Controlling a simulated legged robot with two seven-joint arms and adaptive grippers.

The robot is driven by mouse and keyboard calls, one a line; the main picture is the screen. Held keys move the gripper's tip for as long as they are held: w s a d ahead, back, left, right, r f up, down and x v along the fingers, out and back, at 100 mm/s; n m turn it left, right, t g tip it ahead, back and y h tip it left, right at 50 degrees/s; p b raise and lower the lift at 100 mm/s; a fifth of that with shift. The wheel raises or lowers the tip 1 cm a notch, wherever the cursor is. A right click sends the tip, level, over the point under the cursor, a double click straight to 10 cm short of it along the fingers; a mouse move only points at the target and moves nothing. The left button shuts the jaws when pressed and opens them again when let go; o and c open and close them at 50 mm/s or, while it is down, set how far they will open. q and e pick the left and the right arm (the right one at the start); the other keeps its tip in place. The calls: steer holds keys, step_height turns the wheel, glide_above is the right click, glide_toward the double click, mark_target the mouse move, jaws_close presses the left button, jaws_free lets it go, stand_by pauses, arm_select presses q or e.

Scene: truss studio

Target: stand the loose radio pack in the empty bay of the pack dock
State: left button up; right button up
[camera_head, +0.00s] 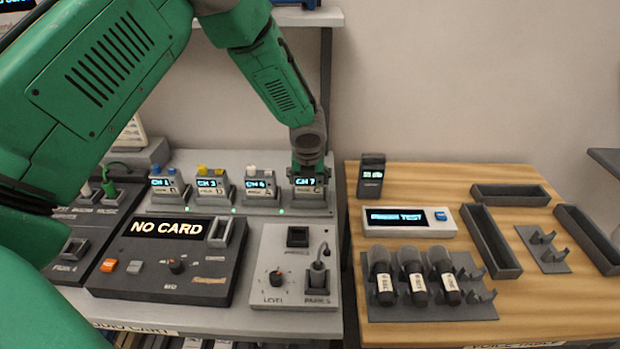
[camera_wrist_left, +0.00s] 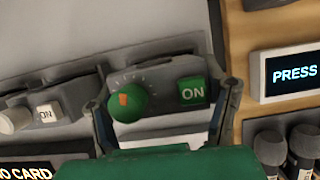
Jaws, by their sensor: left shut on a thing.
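The pack dock (camera_head: 258,211) is a long grey unit at the back of the left cart. Three small packs stand in its bays, with blue (camera_head: 157,169), yellow (camera_head: 204,170) and white (camera_head: 252,170) tops and lit channel screens. My left gripper (camera_head: 309,170) points down over the dock's right end, shut on the radio pack (camera_head: 308,188), whose screen reads CH 7. The pack is upright in line with the others at the rightmost bay. Whether it is fully seated is unclear. In the left wrist view its top (camera_wrist_left: 160,92) shows a green knob and green ON button between my fingers.
A NO CARD box (camera_head: 168,258) and a grey LEVEL panel (camera_head: 295,265) lie in front of the dock. On the wooden table at right are a dark handset (camera_head: 371,176), a press-test display (camera_head: 408,222), several microphones (camera_head: 413,275) and dark trays (camera_head: 490,242).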

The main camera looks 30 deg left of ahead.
arm_select(q)
steer(key=shift+f, duration=0.45)
steer(key=o, duration=1.2)
steer(key=shift+r, duration=0.1)
steer(key=shift+p+v, duration=0.7)
steer(key=shift+v, duration=0.35)
steer(key=p+v, duration=0.6)
steer(key=v, duration=0.3)
steer(key=shift+p, duration=0.3)
